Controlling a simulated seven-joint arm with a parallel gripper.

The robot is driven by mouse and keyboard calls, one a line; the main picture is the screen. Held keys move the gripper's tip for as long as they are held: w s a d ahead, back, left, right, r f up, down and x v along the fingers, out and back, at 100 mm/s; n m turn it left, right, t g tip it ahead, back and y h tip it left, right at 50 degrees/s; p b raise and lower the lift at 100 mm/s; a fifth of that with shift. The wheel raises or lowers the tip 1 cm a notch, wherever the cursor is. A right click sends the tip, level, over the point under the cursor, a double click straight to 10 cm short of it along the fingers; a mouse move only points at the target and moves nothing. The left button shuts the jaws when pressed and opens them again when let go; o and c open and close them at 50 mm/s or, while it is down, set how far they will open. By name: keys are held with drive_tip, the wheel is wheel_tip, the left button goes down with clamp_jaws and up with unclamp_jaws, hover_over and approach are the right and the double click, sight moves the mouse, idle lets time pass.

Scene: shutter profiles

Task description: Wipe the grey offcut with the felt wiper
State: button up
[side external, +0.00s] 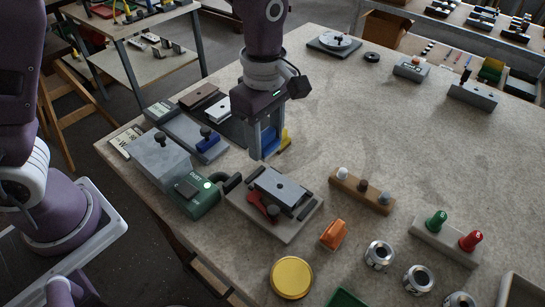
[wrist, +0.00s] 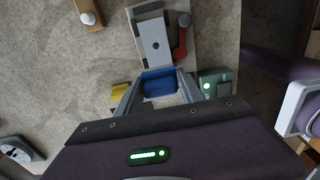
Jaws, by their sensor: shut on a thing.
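My gripper (side external: 264,148) points down above the table, behind the clamping fixture. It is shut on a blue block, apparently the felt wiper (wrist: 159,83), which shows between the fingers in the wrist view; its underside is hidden. The grey offcut (side external: 280,186) is a flat grey plate with a small dark hole, lying on the fixture. A red lever (side external: 263,206) sits beside the offcut.
A yellow piece (side external: 285,139) lies behind my gripper. A wooden block with knobs (side external: 361,192) and an orange piece (side external: 333,234) stand to the right.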

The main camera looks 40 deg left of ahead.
sight(267, 177)
drive_tip(key=shift+f, duration=0.2)
drive_tip(key=shift+f, duration=3.6)
drive_tip(key=shift+d+f, duration=0.25)
clamp_jaws()
drive_tip(key=shift+d, duration=0.35)
drive_tip(key=shift+d+f, duration=0.1)
drive_tip(key=shift+d, duration=2.95)
drive_tip(key=shift+a, duration=3.7)
drive_tip(key=shift+r, duration=4.1)
